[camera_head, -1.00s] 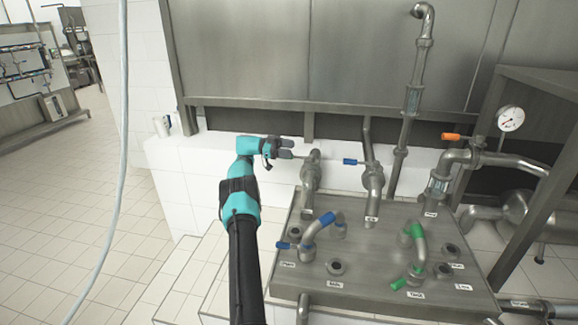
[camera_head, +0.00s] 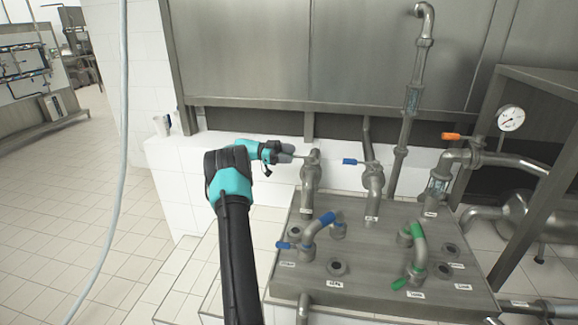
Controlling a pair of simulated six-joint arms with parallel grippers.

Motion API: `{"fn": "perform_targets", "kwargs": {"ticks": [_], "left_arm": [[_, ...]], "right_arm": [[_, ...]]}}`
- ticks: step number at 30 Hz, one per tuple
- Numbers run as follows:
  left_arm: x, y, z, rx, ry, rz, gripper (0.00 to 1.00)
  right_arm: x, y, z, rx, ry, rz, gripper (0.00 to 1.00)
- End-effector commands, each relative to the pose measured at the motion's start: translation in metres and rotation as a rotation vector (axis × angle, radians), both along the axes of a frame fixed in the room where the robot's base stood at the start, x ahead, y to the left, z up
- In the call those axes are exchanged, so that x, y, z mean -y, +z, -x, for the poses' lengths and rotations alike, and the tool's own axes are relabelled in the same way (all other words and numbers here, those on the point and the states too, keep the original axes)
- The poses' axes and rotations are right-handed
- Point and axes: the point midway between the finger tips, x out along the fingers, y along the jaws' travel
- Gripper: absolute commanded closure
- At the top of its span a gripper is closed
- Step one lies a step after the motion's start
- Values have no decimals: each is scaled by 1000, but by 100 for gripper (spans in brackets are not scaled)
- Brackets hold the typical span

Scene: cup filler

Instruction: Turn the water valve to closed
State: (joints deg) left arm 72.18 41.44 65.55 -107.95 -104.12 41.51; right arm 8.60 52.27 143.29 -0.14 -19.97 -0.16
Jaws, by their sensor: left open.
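My left gripper (camera_head: 288,153) reaches in from the left and is open at the handle side of the leftmost upright valve pipe (camera_head: 310,178). A thin grey handle stem shows between the gripper and that pipe; the handle's grip end is hidden by the gripper, and I cannot tell whether they touch. To the right, a second upright valve pipe (camera_head: 373,182) has a blue lever (camera_head: 350,161) pointing left. The labels are too small to read, so I cannot tell which valve is the water valve. My right gripper is not in view.
A metal plate (camera_head: 375,245) carries a blue-marked bent pipe (camera_head: 315,228) and a green-marked one (camera_head: 418,243). An orange lever (camera_head: 451,136) and a pressure gauge (camera_head: 510,118) are at the right. A cup (camera_head: 162,124) stands on the white ledge. A hose hangs at the left.

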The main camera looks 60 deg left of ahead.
Motion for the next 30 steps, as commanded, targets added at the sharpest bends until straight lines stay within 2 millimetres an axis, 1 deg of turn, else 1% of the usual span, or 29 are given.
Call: {"fn": "perform_targets", "kwargs": {"ticks": [24, 30], "left_arm": [[81, 9, 38, -1, 0, 1, 46], [90, 10, 43, 0, 0, 0, 46]], "right_arm": [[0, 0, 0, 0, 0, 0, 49], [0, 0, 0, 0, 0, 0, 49]]}}
